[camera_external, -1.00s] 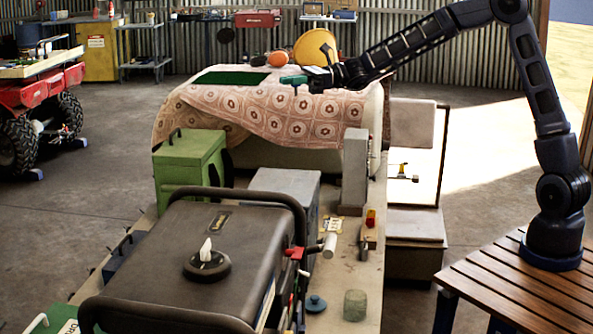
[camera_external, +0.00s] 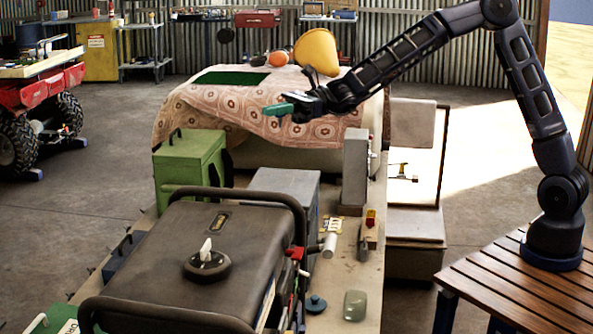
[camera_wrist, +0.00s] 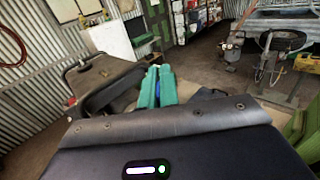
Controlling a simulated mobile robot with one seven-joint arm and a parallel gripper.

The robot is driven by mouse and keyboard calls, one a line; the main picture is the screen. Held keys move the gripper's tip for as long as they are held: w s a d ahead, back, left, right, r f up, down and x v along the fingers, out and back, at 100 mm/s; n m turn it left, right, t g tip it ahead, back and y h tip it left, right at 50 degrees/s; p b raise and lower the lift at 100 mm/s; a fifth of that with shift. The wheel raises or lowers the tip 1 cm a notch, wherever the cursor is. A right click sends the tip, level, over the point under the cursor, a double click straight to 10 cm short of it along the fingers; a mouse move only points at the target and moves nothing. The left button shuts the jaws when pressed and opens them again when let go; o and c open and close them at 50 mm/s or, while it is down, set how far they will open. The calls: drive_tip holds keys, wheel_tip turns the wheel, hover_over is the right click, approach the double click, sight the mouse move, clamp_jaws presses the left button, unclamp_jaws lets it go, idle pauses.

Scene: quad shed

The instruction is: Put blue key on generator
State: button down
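My gripper (camera_external: 270,109) has teal fingers and hangs over the front of the patterned cloth in the external view. In the wrist view its fingers (camera_wrist: 157,84) are close together around a small blue piece (camera_wrist: 157,89), which looks like the blue key; most of it is hidden. The generator (camera_external: 215,260) is the dark, bulky machine with black tube handles in the external foreground. Its round black cap (camera_external: 207,265) has a small white piece upright on it. My gripper is above and beyond the generator, well apart from it. A dark body with a handle (camera_wrist: 100,80), probably the generator, shows in the wrist view.
A green box (camera_external: 190,162) and a grey box (camera_external: 286,185) stand behind the generator. A grey upright block (camera_external: 354,170), a glass jar (camera_external: 355,306) and small tools are on the bench at right. The patterned cloth (camera_external: 215,105) covers a rounded bulk behind.

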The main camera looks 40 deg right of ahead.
wheel_tip(320, 180, down, 15)
drive_tip(key=shift+r, duration=0.1)
idle(0.5)
drive_tip(key=shift+f, duration=0.2)
drive_tip(key=c, duration=1.6)
unclamp_jaws()
drive_tip(key=shift+c, duration=0.2)
drive_tip(key=shift+r, duration=0.2)
drive_tip(key=d, duration=1.2)
